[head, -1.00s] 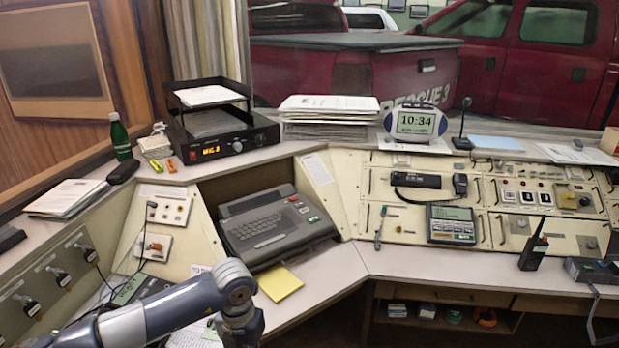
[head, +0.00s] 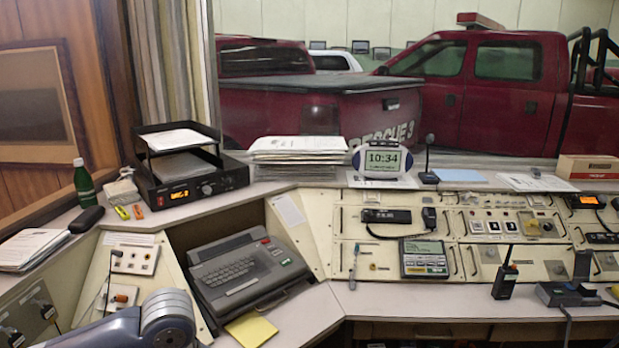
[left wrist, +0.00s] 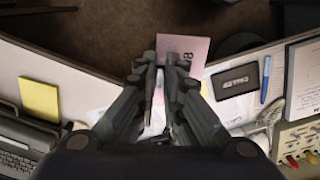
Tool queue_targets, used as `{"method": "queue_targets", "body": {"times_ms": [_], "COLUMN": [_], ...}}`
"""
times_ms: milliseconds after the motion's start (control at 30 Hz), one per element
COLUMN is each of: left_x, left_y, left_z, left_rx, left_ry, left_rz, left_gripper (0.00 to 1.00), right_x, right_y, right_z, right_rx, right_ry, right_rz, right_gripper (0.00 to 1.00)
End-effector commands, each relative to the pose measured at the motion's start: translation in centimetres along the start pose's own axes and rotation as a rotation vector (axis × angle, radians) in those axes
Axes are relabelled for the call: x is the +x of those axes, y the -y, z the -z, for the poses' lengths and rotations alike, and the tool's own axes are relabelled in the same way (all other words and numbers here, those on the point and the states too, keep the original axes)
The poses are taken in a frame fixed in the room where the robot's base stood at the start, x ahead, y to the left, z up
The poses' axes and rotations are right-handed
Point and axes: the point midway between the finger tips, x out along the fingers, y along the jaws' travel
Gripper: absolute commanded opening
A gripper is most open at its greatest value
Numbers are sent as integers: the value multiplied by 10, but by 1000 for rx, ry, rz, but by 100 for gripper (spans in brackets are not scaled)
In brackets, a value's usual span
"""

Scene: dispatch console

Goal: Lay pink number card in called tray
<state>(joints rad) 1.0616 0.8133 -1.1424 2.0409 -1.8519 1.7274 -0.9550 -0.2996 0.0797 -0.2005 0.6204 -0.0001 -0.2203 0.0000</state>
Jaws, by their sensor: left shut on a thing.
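In the left wrist view my left gripper (left wrist: 165,65) is shut on the pink number card (left wrist: 185,46). The card sticks out beyond the fingertips, over the dark floor and the desk's front edge, and a dark figure shows on it, partly covered by a finger. A small dark tray (left wrist: 236,81) with light lettering, seemingly "CALLED", lies on the desk right of the gripper, apart from the card. In the head view only part of my left arm shows at the bottom; its gripper is out of frame. My right gripper is in neither current view.
A yellow note (head: 251,329) lies before the grey typewriter (head: 246,270). A blue pen (left wrist: 266,80) lies right of the dark tray. A handheld radio (head: 505,276) stands on the right desk. The desk front (head: 420,302) between note and radio is clear.

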Motion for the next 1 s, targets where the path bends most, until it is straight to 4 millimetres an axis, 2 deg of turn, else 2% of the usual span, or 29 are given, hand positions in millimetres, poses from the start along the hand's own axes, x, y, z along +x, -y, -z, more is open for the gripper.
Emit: {"method": "queue_targets", "body": {"times_ms": [300,500,700,1000], "left_x": [-28,-37,-40,-41], "left_y": [32,47,52,53], "left_z": [-10,-15,-17,-16], "left_rx": [656,941,1055,1061], "left_ry": [-10,-12,-11,-11], "left_rz": [15,27,33,33], "left_gripper": [0,0,0,0], "right_x": [0,0,0,0], "right_y": [0,0,0,0], "right_z": [0,0,0,-1], "right_rx": [0,0,0,1], "right_ry": [0,0,0,1], "right_rz": [0,0,0,0], "right_gripper": [0,0,0,0]}}
